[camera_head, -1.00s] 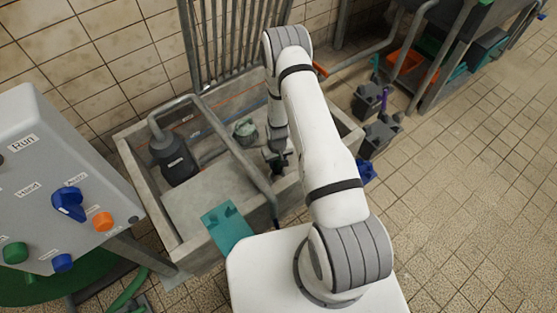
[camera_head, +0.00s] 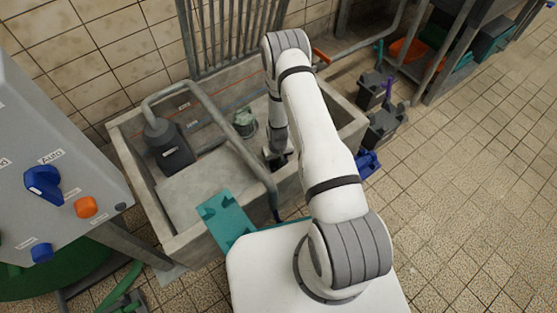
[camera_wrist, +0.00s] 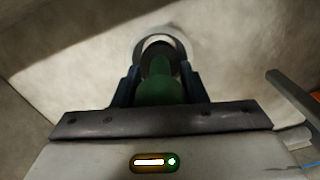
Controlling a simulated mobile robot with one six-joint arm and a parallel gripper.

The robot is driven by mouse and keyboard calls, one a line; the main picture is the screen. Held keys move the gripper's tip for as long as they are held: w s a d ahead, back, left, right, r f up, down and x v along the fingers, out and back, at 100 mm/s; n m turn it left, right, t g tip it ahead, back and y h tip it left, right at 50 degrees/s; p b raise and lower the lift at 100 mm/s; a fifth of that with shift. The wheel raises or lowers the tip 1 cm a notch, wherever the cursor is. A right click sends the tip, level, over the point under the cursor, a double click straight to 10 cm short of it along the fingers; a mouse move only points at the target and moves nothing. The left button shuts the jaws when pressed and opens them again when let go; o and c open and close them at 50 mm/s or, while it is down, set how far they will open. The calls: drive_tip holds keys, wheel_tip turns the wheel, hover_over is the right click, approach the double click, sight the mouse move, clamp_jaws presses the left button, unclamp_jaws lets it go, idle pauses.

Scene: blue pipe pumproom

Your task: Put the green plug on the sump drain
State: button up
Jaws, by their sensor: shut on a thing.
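My gripper (camera_wrist: 161,76) is shut on the green plug (camera_wrist: 160,90), which sits between its two dark fingers in the wrist view. Just beyond the plug is the sump drain (camera_wrist: 178,43), a pale ring around a dark round opening in the concrete. The plug's far end overlaps the dark opening in this view; I cannot tell whether it touches or is apart from it. In the head view my gripper (camera_head: 278,156) is down inside the concrete sump (camera_head: 178,243), near its right part. The plug and drain are hidden by my arm there.
A dark pump (camera_head: 172,150) with a grey pipe (camera_head: 232,140) arching over the sump stands at left. A greenish lumpy object (camera_head: 245,122) lies left of my gripper. A teal piece (camera_head: 226,220) hangs on the near rim. A control panel (camera_head: 60,170) is at far left.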

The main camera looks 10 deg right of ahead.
drive_tip(key=o, duration=1.1)
drive_tip(key=shift+r+p, duration=1.65)
drive_tip(key=shift+r, duration=2.25)
drive_tip(key=shift+r, duration=0.1)
wheel_tip(320, 180, up, 47)
drive_tip(key=s+t+p, duration=0.1)
drive_tip(key=p, duration=1.5)
drive_tip(key=shift+m+t, duration=0.8)
drive_tip(key=s+r+p, duration=0.5)
drive_tip(key=s+r, duration=0.2)
drive_tip(key=r, duration=0.4)
drive_tip(key=s+r+p, duration=0.6)
drive_tip(key=s+r, duration=0.1)
drive_tip(key=r, duration=0.5)
drive_tip(key=s+r+p, duration=0.5)
drive_tip(key=s+r, duration=0.2)
drive_tip(key=r, duration=0.5)
drive_tip(key=shift+s+d+r, duration=0.25)
drive_tip(key=shift+s, duration=0.1)
